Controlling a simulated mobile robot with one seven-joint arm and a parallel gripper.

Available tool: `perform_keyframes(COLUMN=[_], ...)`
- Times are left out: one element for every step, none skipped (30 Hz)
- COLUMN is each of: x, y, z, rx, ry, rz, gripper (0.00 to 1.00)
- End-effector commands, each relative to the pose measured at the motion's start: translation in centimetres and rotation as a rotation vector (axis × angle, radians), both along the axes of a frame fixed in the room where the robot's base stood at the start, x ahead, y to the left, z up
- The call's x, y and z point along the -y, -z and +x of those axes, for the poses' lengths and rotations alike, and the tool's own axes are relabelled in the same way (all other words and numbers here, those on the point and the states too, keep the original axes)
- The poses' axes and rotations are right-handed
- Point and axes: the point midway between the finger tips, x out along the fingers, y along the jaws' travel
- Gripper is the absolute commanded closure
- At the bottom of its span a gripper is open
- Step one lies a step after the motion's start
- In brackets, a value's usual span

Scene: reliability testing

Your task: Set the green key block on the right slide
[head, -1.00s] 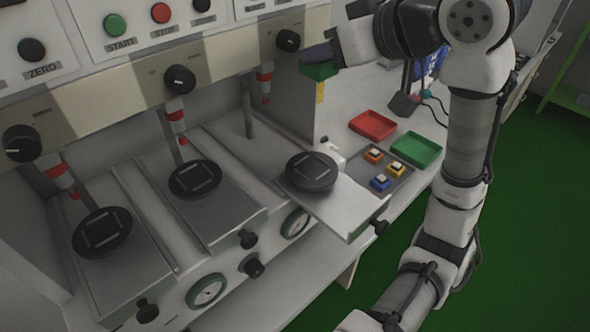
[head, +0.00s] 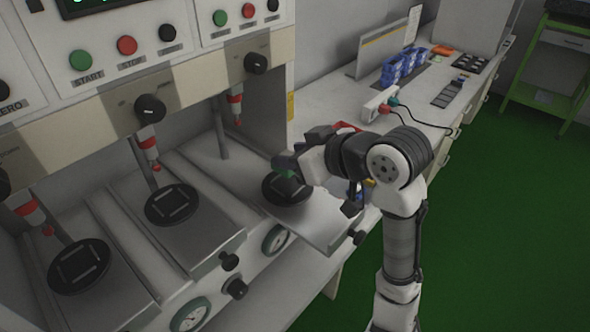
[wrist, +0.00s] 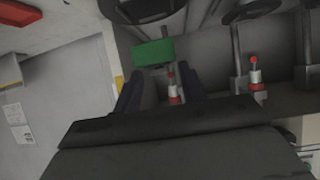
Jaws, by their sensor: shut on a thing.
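My gripper (head: 291,164) is shut on the green key block (head: 287,174), just above the round black plate (head: 284,196) of the right slide (head: 325,232). The block is mostly covered by the gripper in the head view, and I cannot tell whether it touches the plate. In the wrist view, the green key block (wrist: 153,52) shows beyond the two dark fingers (wrist: 160,88), close to a black round plate at the top edge. The right slide is pulled out farther than the other slides.
The middle slide's plate (head: 172,205) and left slide's plate (head: 79,266) are bare. A red-tipped plunger (head: 236,108) hangs behind the right slide. A red tray (head: 346,127) is partly hidden behind my arm. Blue bins (head: 405,66) stand farther back on the bench.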

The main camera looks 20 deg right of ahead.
Motion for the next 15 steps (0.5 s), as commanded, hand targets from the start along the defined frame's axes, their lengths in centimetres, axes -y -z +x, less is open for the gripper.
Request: perform_keyframes(x=[0.0, 0.0, 0.0, 0.0, 0.0, -0.1, 0.0, 0.0, 0.0, 0.0, 0.0, 0.0, 0.0, 0.0, 0.0], y=[0.3, 0.4, 0.6, 0.9, 1.2, 1.7, 2.1, 2.6, 3.1, 3.4, 3.7, 4.0, 4.1, 4.2, 4.3], z=[0.0, 0.0, 0.0, 0.0, 0.0, -0.1, 0.0, 0.0, 0.0, 0.0, 0.0, 0.0, 0.0, 0.0, 0.0], rx=[0.000, 0.000, 0.000, 0.000, 0.000, -0.001, -0.001, -0.001, -0.001, 0.000, 0.001, 0.001, 0.001, 0.001, 0.001], ry=[0.001, 0.001, 0.000, 0.000, 0.000, 0.000, 0.001, 0.002, 0.001, 0.001, 0.000, 0.000, 0.000, 0.000, 0.000], rz=[0.002, 0.002, 0.001, 0.002, 0.002, 0.004, 0.003, 0.004, 0.004, 0.004, 0.003, 0.003, 0.002, 0.002, 0.001], gripper=[0.83, 0.83, 0.83, 0.83, 0.83, 0.83, 0.83, 0.83, 0.83, 0.83, 0.83, 0.83, 0.83, 0.83, 0.83])
